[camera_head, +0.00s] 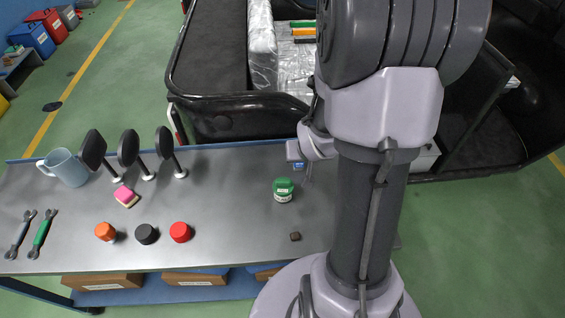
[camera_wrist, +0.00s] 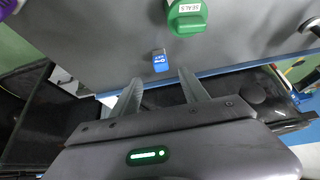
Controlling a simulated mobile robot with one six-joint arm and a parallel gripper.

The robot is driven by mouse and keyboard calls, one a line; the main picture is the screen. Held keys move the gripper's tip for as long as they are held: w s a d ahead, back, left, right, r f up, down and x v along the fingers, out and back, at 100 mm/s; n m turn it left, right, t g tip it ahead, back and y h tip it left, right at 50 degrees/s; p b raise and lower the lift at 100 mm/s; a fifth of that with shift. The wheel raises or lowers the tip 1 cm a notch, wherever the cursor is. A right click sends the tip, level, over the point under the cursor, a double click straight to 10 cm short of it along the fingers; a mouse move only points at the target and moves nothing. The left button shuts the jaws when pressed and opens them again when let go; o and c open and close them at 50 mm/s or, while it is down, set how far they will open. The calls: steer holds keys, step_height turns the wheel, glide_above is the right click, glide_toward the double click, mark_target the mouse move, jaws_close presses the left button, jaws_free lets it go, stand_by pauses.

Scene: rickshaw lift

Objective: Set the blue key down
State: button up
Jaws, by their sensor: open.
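The blue key (camera_wrist: 160,61) is a small blue block with a white mark in the wrist view. It appears against the grey tabletop near the table's edge. My gripper (camera_wrist: 159,83) is open, its two fingers apart on either side just below the key in that view. The key looks slightly past the fingertips, with no clear finger contact. I cannot tell whether it fully rests on the table. In the head view, a small blue patch (camera_head: 295,151) shows beside my wrist, and my arm hides most of the gripper.
The black rickshaw (camera_head: 225,128) stands behind.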

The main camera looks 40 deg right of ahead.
steer(key=s+a+r+t+y, duration=0.1)
steer(key=s+a+r+y, duration=0.1)
steer(key=a+r, duration=1.2)
steer(key=s+a+r+n+y, duration=0.1)
steer(key=s+a+r, duration=0.2)
steer(key=s+a, duration=0.2)
steer(key=s+a+r+n+y, duration=0.1)
steer(key=s+a+r+y, duration=0.1)
steer(key=s+a, duration=0.3)
steer(key=a+r, duration=0.1)
steer(key=a, duration=0.2)
steer(key=shift+r, duration=0.3)
steer(key=shift+w+d, duration=0.1)
steer(key=shift+c, duration=0.2)
